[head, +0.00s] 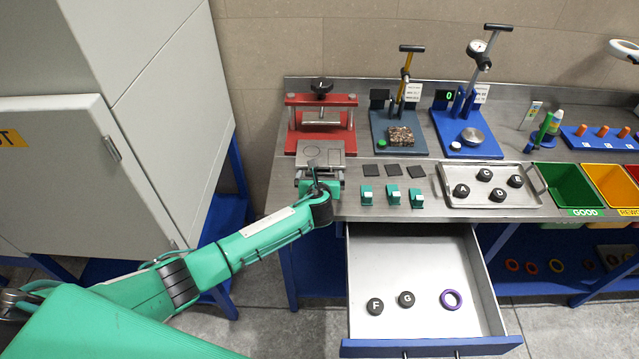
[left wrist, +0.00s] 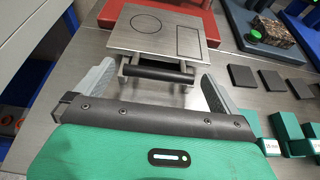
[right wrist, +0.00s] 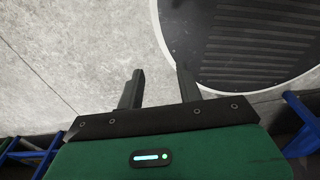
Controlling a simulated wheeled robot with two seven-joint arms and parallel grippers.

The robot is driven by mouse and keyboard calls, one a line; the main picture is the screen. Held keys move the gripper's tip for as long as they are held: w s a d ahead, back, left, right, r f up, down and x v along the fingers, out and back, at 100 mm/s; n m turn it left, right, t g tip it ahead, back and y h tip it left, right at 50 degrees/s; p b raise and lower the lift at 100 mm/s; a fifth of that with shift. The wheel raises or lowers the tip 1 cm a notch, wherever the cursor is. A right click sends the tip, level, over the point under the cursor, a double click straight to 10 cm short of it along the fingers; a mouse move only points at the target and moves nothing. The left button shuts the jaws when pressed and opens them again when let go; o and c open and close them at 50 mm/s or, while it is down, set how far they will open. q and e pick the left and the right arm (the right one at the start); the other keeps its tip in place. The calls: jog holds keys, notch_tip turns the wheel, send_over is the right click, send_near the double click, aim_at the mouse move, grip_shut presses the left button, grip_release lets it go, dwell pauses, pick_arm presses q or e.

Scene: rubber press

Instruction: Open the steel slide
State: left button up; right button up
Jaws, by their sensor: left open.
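The steel slide (head: 320,152) is a flat grey plate with a circle and a rectangle outlined on it, in front of the red press (head: 321,114). In the left wrist view the slide (left wrist: 160,27) has a dark handle bar (left wrist: 158,74) on its near side. My left gripper (head: 316,180) is at the slide's near side. In the left wrist view my left gripper (left wrist: 157,88) is open, its fingers spread to either side of the handle and apart from it. My right gripper (right wrist: 160,75) is open and empty above the grey floor, away from the bench.
An open drawer (head: 420,334) with black discs and a purple ring juts out below the bench, right of my left arm. Green blocks (head: 391,195) and dark squares (head: 391,170) lie right of the slide. A metal tray (head: 513,198) stands farther right.

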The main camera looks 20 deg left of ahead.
pick_arm(q)
jog(key=b+v, duration=0.2)
jog(key=v, duration=1.1)
jog(key=shift+s, duration=0.3)
pick_arm(e)
jog(key=shift+w+f, duration=0.3)
jog(key=shift+f, duration=0.3)
jog(key=shift+w+f, duration=0.25)
jog(key=shift+f, duration=0.35)
pick_arm(q)
jog(key=shift+r, duration=0.1)
